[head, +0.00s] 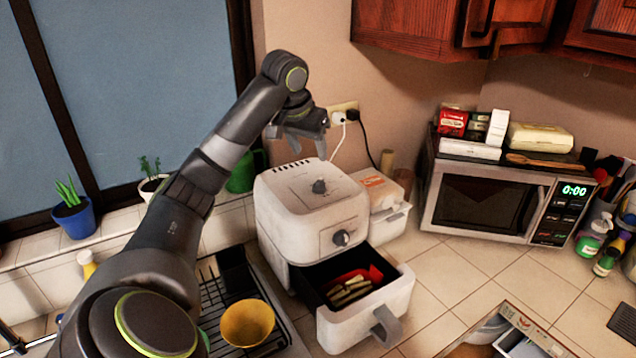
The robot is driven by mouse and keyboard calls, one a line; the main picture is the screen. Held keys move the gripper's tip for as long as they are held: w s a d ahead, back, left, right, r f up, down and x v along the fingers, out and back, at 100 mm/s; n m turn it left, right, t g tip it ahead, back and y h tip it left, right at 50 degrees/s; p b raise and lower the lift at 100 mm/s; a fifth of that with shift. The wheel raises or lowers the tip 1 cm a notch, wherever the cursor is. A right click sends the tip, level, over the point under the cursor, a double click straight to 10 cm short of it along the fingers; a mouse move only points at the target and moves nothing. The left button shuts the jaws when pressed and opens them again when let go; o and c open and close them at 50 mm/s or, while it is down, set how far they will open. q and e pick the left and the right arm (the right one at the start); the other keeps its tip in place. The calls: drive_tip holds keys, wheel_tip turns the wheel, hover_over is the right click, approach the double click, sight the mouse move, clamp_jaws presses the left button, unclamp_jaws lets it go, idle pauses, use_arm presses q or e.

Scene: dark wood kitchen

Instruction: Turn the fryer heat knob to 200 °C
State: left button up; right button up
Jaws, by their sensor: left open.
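The white air fryer (283,225) stands on the tiled counter. It has one dark knob on its top (319,186) and another dark knob on its front panel (342,238). I cannot tell which is the heat knob, and the markings are too small to read. Its drawer (350,325) is pulled out, with pale sticks of food and something red inside. My left gripper (308,150) is open and empty, above and behind the fryer's top, apart from both knobs. My right gripper is not in view.
A dish rack with a yellow bowl (248,323) lies left of the fryer. A white container (385,215) stands just right of it, with plugged-in cords behind. A microwave (490,200) with boxes on top stands further right. The tiles between are clear.

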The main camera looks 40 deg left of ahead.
use_arm(q)
drive_tip(key=p, duration=0.2)
hover_over(318, 181)
drive_tip(key=s, duration=0.2)
drive_tip(key=f, duration=0.5)
drive_tip(key=shift+s+d+f, duration=0.15)
drive_tip(key=shift+d+f, duration=0.05)
drive_tip(key=shift+d, duration=0.1)
drive_tip(key=p+x, duration=0.1)
drive_tip(key=x, duration=0.4)
drive_tip(key=shift+d+p, duration=0.1)
drive_tip(key=shift+p, duration=0.25)
drive_tip(key=shift+f, duration=0.5)
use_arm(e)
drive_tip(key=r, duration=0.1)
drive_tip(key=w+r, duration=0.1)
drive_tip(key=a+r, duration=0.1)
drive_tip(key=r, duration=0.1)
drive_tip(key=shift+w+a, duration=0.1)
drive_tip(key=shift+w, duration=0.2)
use_arm(q)
drive_tip(key=shift+c, duration=0.2)
drive_tip(key=c, duration=0.9)
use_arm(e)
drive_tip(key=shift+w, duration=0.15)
